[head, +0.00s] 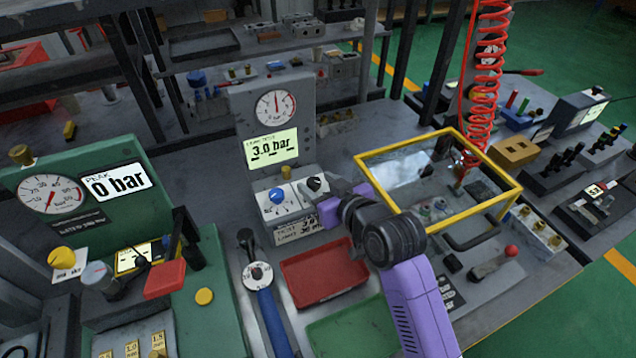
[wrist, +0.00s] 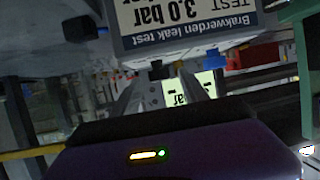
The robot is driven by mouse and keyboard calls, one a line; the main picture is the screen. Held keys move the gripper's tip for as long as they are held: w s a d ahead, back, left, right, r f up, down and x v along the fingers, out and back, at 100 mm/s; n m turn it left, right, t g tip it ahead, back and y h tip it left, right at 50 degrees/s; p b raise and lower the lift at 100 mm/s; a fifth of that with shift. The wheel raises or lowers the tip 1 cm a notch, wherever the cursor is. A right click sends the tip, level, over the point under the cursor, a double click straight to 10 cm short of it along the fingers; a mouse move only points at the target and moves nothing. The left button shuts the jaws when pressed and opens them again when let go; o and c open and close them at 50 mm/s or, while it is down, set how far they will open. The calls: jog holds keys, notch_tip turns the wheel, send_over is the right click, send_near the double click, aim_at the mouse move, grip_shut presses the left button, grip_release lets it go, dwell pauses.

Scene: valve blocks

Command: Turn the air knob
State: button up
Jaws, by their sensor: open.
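The leak test unit (head: 270,120) stands on the bench at the middle, with a gauge and a green display (head: 272,149) reading 3.0 bar. Its sloped panel carries a blue knob (head: 277,195) at left and a black knob (head: 315,184) at right. Which one is the air knob I cannot read. My gripper (head: 332,203) is open at the panel's right side, close to the black knob. In the wrist view, upside down, my gripper's fingers (wrist: 160,82) are apart below the test label (wrist: 190,22). The blue knob (wrist: 213,57) is right of them. Contact cannot be told.
A red tray (head: 323,275) and a green tray (head: 355,328) lie in front of the unit. A yellow-framed clear cover (head: 437,180) stands right of my arm. A green press station (head: 110,200) reading 0 bar is at left. A red coiled hose (head: 484,80) hangs at right.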

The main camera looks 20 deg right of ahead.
jog(key=shift+w+f, duration=0.15)
jog(key=shift+w, duration=0.1)
grip_shut()
